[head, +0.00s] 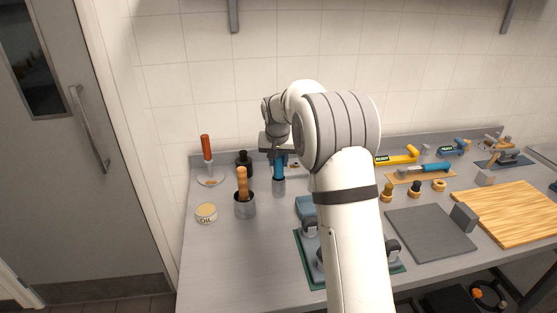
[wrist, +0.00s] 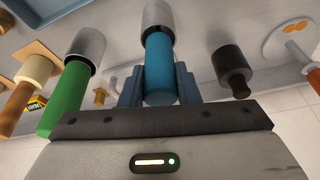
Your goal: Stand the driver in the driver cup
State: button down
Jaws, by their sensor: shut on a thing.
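The driver, with a blue handle (head: 278,168), is upright in my gripper (head: 278,156). In the wrist view the blue handle (wrist: 160,72) lies between the two blue-grey fingers (wrist: 159,84), which are shut on it. A grey cylindrical cup (head: 279,188) is directly below the handle, and it also shows in the wrist view (wrist: 158,18). The driver's lower end is hidden at the cup's mouth, and its depth inside cannot be told. My arm hides part of the bench to the right.
A green handle (wrist: 65,98) is close beside my gripper.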

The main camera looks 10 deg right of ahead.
jog(key=shift+f, duration=0.2)
dwell(0.3)
jog(key=c, duration=1)
grip_release()
jog(key=shift+o, duration=0.4)
jog(key=o, duration=0.9)
jog(key=shift+p+v, duration=1.9)
jog(key=shift+v, duration=2.6)
jog(key=shift+s+d, duration=0.1)
